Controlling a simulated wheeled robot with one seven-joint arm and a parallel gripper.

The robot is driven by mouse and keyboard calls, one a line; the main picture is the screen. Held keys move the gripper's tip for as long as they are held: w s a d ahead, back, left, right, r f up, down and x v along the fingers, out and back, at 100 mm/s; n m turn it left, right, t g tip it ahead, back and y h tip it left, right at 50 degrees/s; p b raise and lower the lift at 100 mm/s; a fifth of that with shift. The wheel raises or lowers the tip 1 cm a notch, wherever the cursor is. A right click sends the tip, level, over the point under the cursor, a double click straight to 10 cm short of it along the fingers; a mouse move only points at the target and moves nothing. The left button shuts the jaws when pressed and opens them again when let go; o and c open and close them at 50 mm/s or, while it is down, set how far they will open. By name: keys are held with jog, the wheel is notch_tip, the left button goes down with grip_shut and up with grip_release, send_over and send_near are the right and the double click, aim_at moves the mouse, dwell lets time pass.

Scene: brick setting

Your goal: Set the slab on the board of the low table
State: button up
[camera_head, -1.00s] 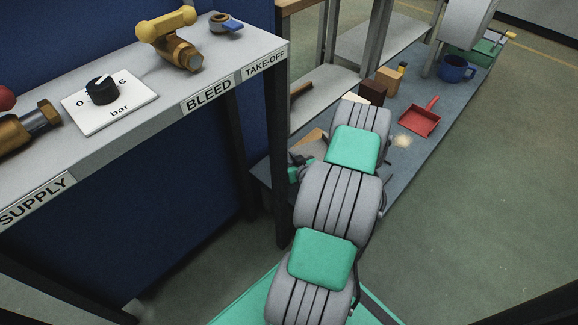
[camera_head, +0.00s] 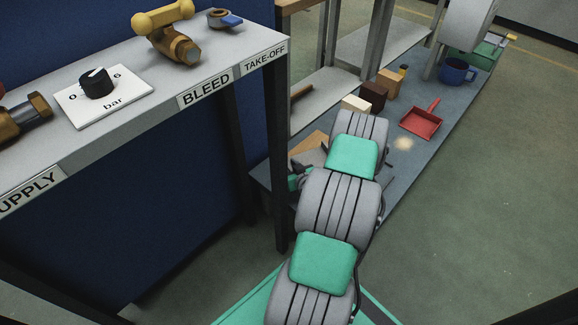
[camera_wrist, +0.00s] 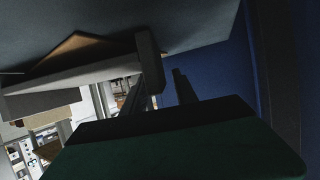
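A pale grey slab (camera_wrist: 75,76) shows in the wrist view, its right end meeting or passing behind one finger. A brown wooden corner, likely the board (camera_wrist: 76,42), shows beyond the slab and is partly covered by it. In the head view the tan board (camera_head: 309,143) lies at the near left of the low table (camera_head: 416,150), partly hidden by my arm. My gripper (camera_wrist: 168,76) is low over this end. Two fingers show in the wrist view with a narrow dark gap. I cannot tell whether they grip the slab or whether it touches the board.
Cream (camera_head: 355,104), dark brown (camera_head: 373,96) and tan (camera_head: 389,83) blocks stand beyond my arm.

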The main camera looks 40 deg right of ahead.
jog(key=shift+r, duration=0.1)
jog(key=shift+s+r+p, duration=0.15)
jog(key=shift+r+p, duration=0.05)
jog(key=shift+p, duration=0.1)
jog(key=p+v, duration=0.3)
jog(key=v, duration=0.8)
jog(key=shift+s, duration=0.35)
